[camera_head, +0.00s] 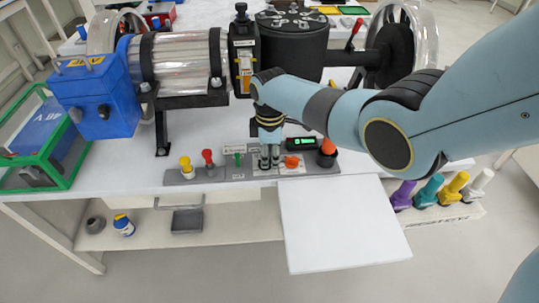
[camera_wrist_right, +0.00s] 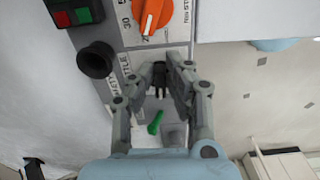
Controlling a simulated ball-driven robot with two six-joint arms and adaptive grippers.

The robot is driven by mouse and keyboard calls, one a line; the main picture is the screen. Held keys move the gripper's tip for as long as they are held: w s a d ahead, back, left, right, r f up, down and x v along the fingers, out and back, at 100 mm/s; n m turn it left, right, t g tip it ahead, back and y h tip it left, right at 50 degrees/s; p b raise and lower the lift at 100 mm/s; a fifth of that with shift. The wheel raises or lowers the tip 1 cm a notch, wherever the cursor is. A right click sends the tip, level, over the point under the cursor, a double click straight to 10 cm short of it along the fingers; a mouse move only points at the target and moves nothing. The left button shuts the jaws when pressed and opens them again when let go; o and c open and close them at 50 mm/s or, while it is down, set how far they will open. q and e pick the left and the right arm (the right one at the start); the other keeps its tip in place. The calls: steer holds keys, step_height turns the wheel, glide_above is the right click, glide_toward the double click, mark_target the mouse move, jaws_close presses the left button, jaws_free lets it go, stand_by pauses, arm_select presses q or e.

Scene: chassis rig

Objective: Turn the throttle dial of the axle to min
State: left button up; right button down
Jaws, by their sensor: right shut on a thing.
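My right gripper (camera_head: 270,163) comes down from above onto the control panel on the table. The right wrist view shows its two fingers (camera_wrist_right: 162,82) closed around a small dark knob (camera_wrist_right: 159,76), which looks like the throttle dial. A label ending in "TTLE" runs alongside. The fingers cover most of the knob and its scale, so I cannot read its setting. An orange dial (camera_head: 292,162) with numbers around it sits just right of the gripper; it also shows in the right wrist view (camera_wrist_right: 152,14). My left gripper is not in view.
A green lever (camera_wrist_right: 155,122) and a black round knob (camera_wrist_right: 97,60) are close to the fingers. Red (camera_head: 208,158) and yellow (camera_head: 186,163) knobs stand left on the panel.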

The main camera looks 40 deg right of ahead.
steer(key=n, duration=0.3)
steer(key=shift+w+d+n, duration=0.1)
steer(key=shift+w+n, duration=0.1)
steer(key=shift+n, duration=0.1)
steer(key=shift+w+n, duration=0.15)
steer(key=shift+n, duration=1.35)
steer(key=c, duration=1.3)
jaws_free()
steer(key=shift+c, duration=0.2)
steer(key=shift+r, duration=0.1)
step_height(320, 180, up, 12)
